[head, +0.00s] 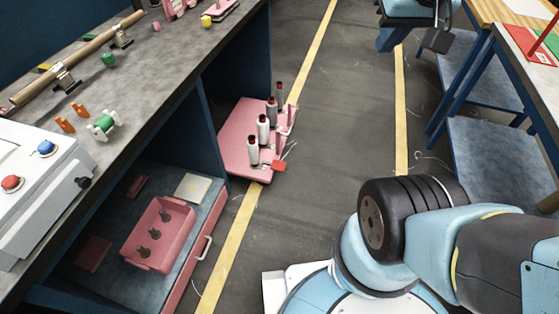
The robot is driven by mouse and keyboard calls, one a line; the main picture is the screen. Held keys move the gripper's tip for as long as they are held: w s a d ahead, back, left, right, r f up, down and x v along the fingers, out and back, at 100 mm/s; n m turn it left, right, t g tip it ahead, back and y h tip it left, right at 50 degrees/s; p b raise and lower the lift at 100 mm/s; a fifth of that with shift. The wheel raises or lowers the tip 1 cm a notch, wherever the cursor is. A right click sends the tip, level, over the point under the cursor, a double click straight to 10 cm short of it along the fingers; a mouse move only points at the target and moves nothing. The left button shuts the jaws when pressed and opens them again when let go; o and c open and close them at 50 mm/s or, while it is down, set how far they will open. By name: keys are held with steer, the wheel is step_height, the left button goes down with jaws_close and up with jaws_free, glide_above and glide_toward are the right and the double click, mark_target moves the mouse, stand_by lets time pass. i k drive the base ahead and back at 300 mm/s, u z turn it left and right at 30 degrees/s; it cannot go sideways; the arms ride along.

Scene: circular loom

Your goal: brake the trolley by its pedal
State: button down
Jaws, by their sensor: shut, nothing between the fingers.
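The trolley is a low pink platform (235,160) on the floor, partly under the workbench at its left. Several upright bobbins (263,130) with white or grey bodies and dark red tops stand along its right side. A small red tab (279,165), which looks like the pedal, sticks out at the trolley's near right corner, close to the yellow floor line. I cannot tell from this view whether it is up or pressed down. My arm shows at the lower right, apart from the trolley, and runs out of the picture. My gripper is not in view.
The workbench (150,85) fills the left, with a control box (35,185) on top and an open pink drawer (197,270) below. Blue-framed tables (490,160) stand at the right. The grey floor (340,120) between the yellow lines is mostly clear.

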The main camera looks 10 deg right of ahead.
mark_target(278, 166)
steer(key=k, duration=0.15)
steer(key=z, duration=0.75)
steer(key=i, duration=1.55)
steer(key=z, duration=0.7)
steer(key=i, duration=0.1)
steer(key=u, duration=2.4)
steer(key=k, duration=0.25)
